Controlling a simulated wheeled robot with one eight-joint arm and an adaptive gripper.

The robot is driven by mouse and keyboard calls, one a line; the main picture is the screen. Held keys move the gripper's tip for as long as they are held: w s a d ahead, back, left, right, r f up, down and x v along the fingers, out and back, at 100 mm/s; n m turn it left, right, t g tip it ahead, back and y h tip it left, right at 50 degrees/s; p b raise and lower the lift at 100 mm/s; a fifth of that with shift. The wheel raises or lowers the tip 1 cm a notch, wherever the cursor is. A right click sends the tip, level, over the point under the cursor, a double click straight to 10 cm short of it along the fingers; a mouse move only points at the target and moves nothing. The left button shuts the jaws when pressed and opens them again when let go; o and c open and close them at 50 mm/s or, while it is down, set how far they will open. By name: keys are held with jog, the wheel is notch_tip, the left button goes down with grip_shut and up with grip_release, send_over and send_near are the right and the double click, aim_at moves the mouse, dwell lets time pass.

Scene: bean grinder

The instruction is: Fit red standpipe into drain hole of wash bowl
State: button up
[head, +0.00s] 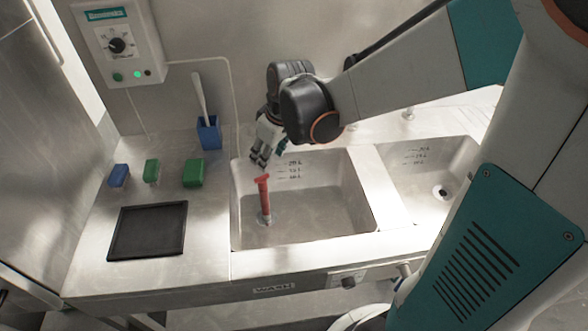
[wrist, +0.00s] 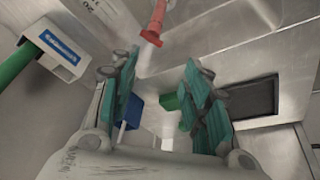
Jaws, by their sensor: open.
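The red standpipe (head: 264,198) stands nearly upright in the left part of the wash bowl (head: 325,211). Its lower end is at the pale ring of the drain hole (head: 262,219); I cannot tell how deep it sits. Its wider red top is free. My gripper (head: 260,158) is open and empty, above and apart from the standpipe, near the bowl's back left edge. In the wrist view the standpipe (wrist: 154,22) shows at the top, beyond my open teal fingers (wrist: 158,68) and not between them.
A second bowl (head: 432,172) with an open drain lies to the right. On the left counter are a black tray (head: 148,232), green blocks (head: 193,173), a blue block (head: 119,175) and a blue holder (head: 209,134) with a white-handled tool. A control box (head: 117,42) hangs behind.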

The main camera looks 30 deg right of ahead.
jog(key=s+r+m+t, duration=0.1)
jog(key=s+r, duration=0.3)
jog(key=s, duration=0.4)
jog(key=s+r+m+t+h, duration=0.1)
jog(key=s+r+m, duration=0.3)
jog(key=s, duration=0.4)
jog(key=shift+s+a+r+t, duration=0.3)
jog(key=shift+r+t, duration=0.1)
jog(key=shift+t, duration=0.3)
